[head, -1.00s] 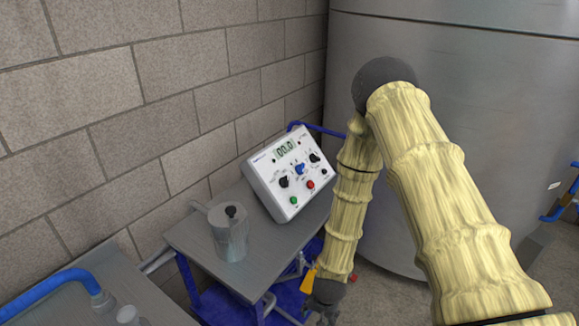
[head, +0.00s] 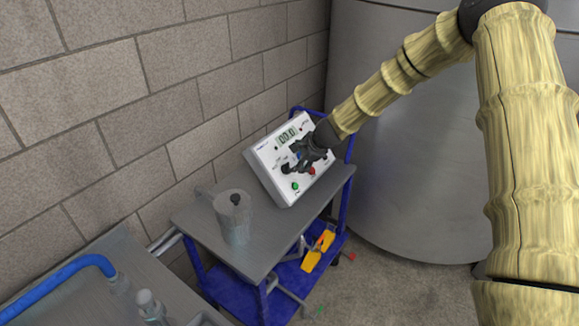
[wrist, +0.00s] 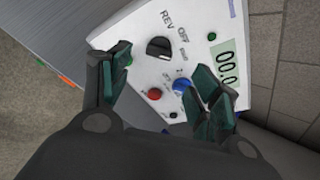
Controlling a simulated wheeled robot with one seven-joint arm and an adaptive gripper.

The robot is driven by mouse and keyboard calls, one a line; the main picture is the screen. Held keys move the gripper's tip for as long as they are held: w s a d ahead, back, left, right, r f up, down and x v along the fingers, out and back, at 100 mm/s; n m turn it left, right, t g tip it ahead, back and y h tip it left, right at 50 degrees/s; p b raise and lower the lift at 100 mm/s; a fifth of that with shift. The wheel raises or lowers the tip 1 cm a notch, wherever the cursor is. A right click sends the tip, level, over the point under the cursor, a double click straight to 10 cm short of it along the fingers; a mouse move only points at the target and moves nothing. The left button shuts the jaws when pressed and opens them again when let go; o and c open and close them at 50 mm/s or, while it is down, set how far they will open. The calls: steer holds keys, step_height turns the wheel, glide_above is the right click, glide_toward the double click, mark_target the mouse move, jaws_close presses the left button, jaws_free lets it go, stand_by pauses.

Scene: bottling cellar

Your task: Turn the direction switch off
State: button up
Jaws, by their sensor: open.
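A white control box (head: 264,168) with a "00.0" display stands tilted on the cart. In the wrist view its face (wrist: 137,79) carries a black knob (wrist: 159,48) beside the labels REV and OFF; this is the direction switch. I cannot tell for sure which label it points to. A blue knob (wrist: 181,86) and a red button (wrist: 154,94) sit below it. My gripper (wrist: 165,76) is open and empty, its fingers on either side of the view, with the direction switch showing beyond them. In the head view my gripper (head: 305,155) hides part of the panel.
A brick wall is close behind. A large steel tank (head: 410,130) stands at right. Yellow-handled tools (head: 318,250) lie on the lower blue shelf.

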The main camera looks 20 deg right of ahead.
mark_target(289, 167)
steer(key=shift+p+x, duration=1.35)
steer(key=shift+x, duration=3.1)
steer(key=shift+f, duration=0.1)
steer(key=c, duration=1)
